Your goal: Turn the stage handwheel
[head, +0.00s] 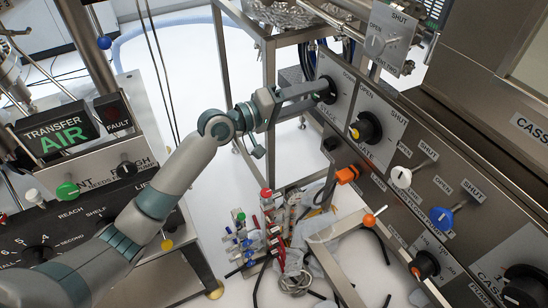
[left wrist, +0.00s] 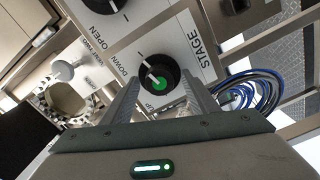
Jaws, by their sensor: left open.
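The stage handwheel is a black round knob with a green centre and a white pointer line. In the left wrist view the handwheel (left wrist: 159,77) sits on a pale plate marked STAGE and DOWN. In the head view the handwheel (head: 327,92) shows at the upper left end of the panel, partly covered by my gripper. My left gripper (head: 316,89) reaches it from the left, fingers pointing at the panel. Its fingers are open, one on each side of the knob in the wrist view. Contact with the knob cannot be made out. My right gripper is not in view.
A gate knob (head: 366,128) with a yellow centre sits right beside the stage plate. White (head: 401,177) and blue (head: 441,217) handles follow along the panel. An orange clamp (head: 348,174) sticks out below. Blue cables (left wrist: 250,92) hang near the plate. Clutter (head: 275,240) lies below.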

